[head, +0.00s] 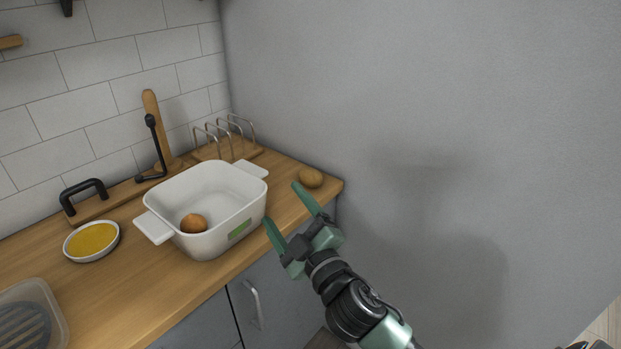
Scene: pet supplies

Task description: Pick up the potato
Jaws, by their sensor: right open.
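A brown potato (311,178) lies on the wooden counter (287,207) near its right end, close to the grey wall. My right gripper (286,207) has green fingers spread apart and empty. It is in front of the counter edge, and its right fingertip appears just below and left of the potato in the picture. I cannot tell whether it touches the potato. A white pot (223,194) stands to the left of the potato, with a round orange-brown item (194,223) inside. My left gripper is not in view.
A rack with metal loops (226,146) stands behind the pot. A dish of yellow content (91,240), a board with a black handle (95,207) and a clear container (50,298) are on the left. The grey wall (430,120) borders the counter's right end.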

